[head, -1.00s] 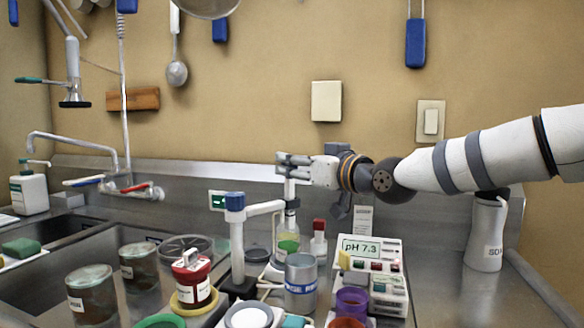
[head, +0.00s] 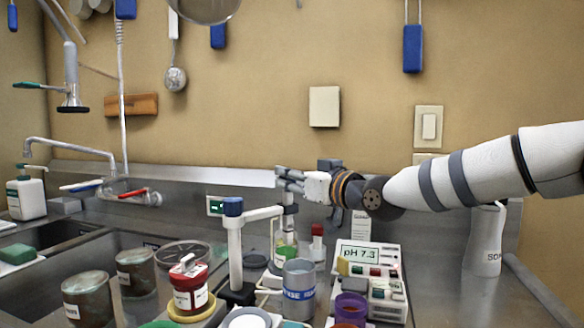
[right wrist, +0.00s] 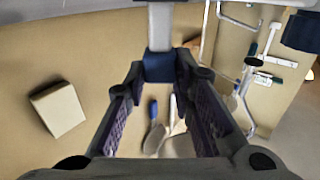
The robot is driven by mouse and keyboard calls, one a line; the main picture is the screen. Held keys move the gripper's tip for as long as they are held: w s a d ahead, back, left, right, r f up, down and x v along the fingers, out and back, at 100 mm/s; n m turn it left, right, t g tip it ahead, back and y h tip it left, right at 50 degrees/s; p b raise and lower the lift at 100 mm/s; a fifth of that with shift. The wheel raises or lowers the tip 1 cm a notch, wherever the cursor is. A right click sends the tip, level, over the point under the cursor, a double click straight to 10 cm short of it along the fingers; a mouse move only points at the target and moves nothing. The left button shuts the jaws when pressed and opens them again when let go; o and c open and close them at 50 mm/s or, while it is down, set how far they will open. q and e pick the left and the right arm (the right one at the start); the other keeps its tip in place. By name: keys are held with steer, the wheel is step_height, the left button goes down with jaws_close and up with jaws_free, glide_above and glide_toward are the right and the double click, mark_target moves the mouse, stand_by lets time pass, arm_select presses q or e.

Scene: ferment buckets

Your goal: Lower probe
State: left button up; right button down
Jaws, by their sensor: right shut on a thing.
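My right gripper (head: 288,180) is shut on the top of the pale upright probe (head: 287,198), above the end of the white stand arm (head: 262,213). In the right wrist view, the probe shows as a white shaft (right wrist: 160,28) with a dark blue part (right wrist: 158,67) between the fingertips. A clear bottle with a green band (head: 285,252) stands below the probe. Whether the probe's lower tip is inside the bottle is too small to tell. The pH meter (head: 368,262) at right reads 7.3. My left gripper is not in view.
A grey rinse beaker (head: 299,285) and a small red-capped bottle (head: 317,240) stand close by the probe. A red-lidded jar (head: 188,285) and two brown jars are at left, near the sink. A purple cup (head: 351,308) is in front of the meter.

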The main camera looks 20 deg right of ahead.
steer(key=shift+f, duration=0.4)
steer(key=c, duration=1.4)
jaws_free()
steer(key=shift+o, duration=0.2)
steer(key=v, duration=1.2)
